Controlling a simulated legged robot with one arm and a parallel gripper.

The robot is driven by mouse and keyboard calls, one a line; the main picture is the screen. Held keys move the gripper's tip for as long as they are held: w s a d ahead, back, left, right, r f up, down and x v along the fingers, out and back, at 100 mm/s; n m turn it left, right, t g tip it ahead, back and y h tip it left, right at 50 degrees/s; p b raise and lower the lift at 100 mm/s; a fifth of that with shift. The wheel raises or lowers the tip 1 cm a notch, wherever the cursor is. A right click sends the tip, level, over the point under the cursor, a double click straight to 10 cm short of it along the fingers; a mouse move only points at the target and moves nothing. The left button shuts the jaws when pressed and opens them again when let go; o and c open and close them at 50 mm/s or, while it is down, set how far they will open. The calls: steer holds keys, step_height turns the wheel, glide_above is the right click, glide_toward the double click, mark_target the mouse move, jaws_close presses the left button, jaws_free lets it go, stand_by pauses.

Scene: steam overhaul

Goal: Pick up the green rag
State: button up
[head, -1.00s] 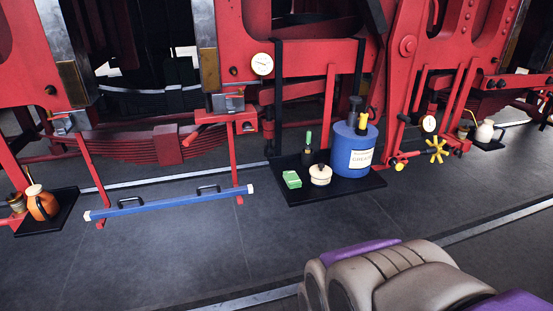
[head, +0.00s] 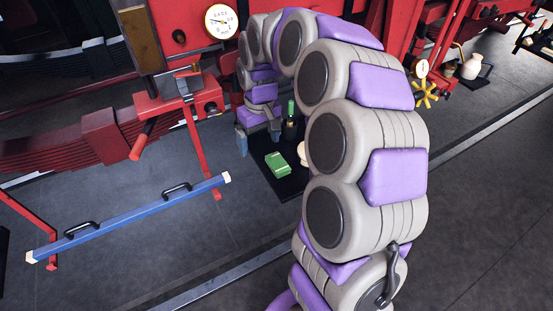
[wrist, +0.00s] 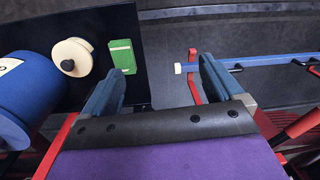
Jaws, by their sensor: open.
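The green rag (head: 278,162) looks like a small folded green block and lies on a black tray (head: 286,190). It also shows in the wrist view (wrist: 122,56), just past the tip of the left finger. My gripper (head: 258,138) is open and points down, above and behind the rag in the head view. In the wrist view my gripper (wrist: 160,75) has its two blue fingers spread wide with nothing between them. The rag is a little left of the gap and apart from the fingers.
A cream pot with a dark knob (wrist: 72,58) and a blue can (wrist: 25,95) stand beside the rag. A dark bottle with a green top (head: 290,125) stands close behind it. Red machinery (head: 190,100) and a blue bar (head: 130,218) are to the left.

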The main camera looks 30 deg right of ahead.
steer(key=m+p, duration=0.1)
steer(key=p, duration=0.1)
glide_above(278, 162)
step_height(278, 162, down, 3)
steer(key=shift+h, duration=0.3)
steer(key=f+b, duration=0.1)
steer(key=f, duration=0.5)
steer(key=f+b, duration=0.1)
steer(key=f, duration=0.6)
steer(key=shift+w+d, duration=0.1)
steer(key=shift+w, duration=0.1)
step_height(278, 162, down, 5)
steer(key=shift+s+b, duration=0.1)
steer(key=shift+b, duration=0.7)
steer(key=c, duration=1.1)
steer(key=shift+c, duration=0.2)
steer(key=shift+r+p, duration=0.6)
steer(key=shift+r, duration=1.25)
steer(key=s+a+p, duration=0.1)
steer(key=s, duration=0.7)
steer(key=s+a+r, duration=0.1)
steer(key=s, duration=0.7)
steer(key=shift+a+r+p, duration=0.25)
steer(key=shift+p, duration=0.1)
